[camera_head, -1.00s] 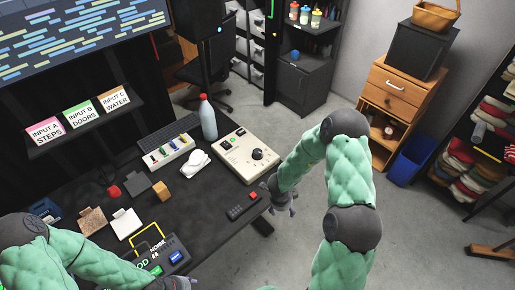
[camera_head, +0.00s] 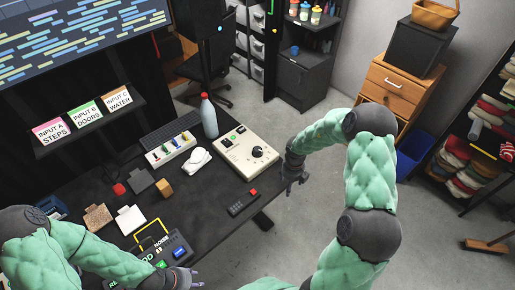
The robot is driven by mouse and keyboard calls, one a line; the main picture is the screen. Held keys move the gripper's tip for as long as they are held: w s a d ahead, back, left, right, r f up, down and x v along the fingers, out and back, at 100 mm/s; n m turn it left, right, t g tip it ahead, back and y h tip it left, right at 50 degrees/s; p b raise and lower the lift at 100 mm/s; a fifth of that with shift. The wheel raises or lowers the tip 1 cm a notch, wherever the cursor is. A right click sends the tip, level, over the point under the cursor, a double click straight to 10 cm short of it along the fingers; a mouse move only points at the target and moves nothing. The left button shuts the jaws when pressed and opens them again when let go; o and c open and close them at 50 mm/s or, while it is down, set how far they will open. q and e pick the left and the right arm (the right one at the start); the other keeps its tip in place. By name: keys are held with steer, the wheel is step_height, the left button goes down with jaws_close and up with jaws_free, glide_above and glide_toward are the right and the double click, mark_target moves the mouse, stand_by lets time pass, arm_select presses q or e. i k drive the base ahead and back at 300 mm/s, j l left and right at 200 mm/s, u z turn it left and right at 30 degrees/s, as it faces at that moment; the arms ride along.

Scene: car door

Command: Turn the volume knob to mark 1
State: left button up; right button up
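A cream control box (camera_head: 233,158) sits at the right part of the dark desk. A black round knob (camera_head: 258,152) stands on its right side, with a pale scale around it. The marks are too small to read, so I cannot tell where the knob points. My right gripper (camera_head: 292,184) hangs past the desk's right edge, to the right of and below the box, apart from the knob. My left gripper (camera_head: 193,280) is at the bottom, by a dark box labelled NOISE (camera_head: 165,252). The fingers of both are too small to read as open or shut.
Small blocks and tiles lie at the desk's left. Bare desk shows in the middle (camera_head: 203,205). Floor is open at the right.

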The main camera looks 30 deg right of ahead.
mark_target(256, 152)
steer(key=i, duration=1)
